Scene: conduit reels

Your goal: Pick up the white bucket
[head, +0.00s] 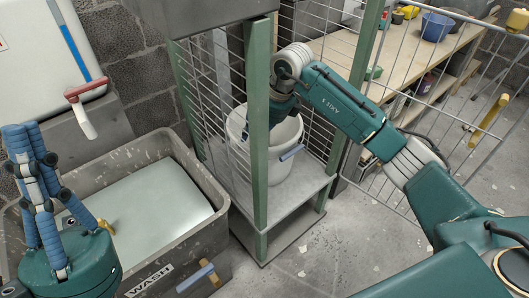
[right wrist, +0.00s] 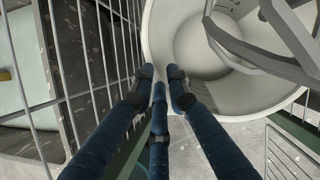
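The white bucket (head: 286,166) stands upright on the grey shelf of a green-posted wire cage, its handle with a blue-grey grip hanging at its front. My right gripper (head: 246,131) reaches into the cage at the bucket's left rim, partly hidden by a green post. In the right wrist view, the blue fingertips (right wrist: 159,78) meet the edge of the bucket (right wrist: 225,100); whether they are closed on the rim cannot be told. My left gripper (head: 34,139) is at the far left, its blue fingers pointing up, apart and empty.
The green cage post (head: 259,190) stands in front of the bucket, with wire mesh (head: 205,95) at the side. A grey trough marked WASH (head: 215,250) is at left. A wooden workbench (head: 337,48) holds a blue bucket (head: 437,26).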

